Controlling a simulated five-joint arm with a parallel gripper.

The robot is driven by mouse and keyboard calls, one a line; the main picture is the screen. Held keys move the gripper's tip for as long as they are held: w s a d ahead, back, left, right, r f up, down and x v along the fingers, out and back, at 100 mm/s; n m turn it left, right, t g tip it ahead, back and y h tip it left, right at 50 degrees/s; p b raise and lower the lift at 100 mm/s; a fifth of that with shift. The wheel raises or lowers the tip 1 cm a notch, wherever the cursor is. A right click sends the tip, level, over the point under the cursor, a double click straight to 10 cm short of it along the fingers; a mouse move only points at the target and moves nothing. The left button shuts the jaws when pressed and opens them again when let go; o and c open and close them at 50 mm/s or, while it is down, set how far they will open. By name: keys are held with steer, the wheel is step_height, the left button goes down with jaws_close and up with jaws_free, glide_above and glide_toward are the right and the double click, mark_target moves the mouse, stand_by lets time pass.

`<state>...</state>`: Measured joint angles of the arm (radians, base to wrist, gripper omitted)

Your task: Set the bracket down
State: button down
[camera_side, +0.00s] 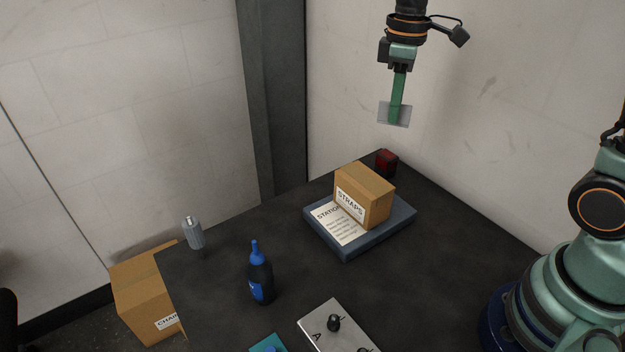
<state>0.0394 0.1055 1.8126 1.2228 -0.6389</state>
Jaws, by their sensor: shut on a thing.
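My gripper (396,112) hangs high above the far right part of the dark table. Its green fingers are shut on a thin grey plate-like piece, which I take to be the bracket (405,117). The bracket is in the air, well clear of everything below. The fingers cover its middle, so its full shape is hidden.
A cardboard box marked STRAPS (365,196) sits on a blue-grey slab (372,240) with a printed sheet. A red object (386,163) stands behind. A blue bottle (261,280), grey cylinder (194,234) and metal panel with knobs (318,318) are further left and nearer.

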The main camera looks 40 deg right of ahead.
steer(key=s+d+f+m, duration=0.1)
steer(key=s+d+m, duration=0.6)
steer(key=s+d, duration=0.1)
glide_above(429, 212)
step_height(429, 212, down, 16)
steer(key=shift+s+r, duration=0.1)
steer(key=shift+r, duration=0.15)
steer(key=shift+f, duration=2.35)
steer(key=shift+f, duration=0.1)
steer(key=c, duration=1)
jaws_free()
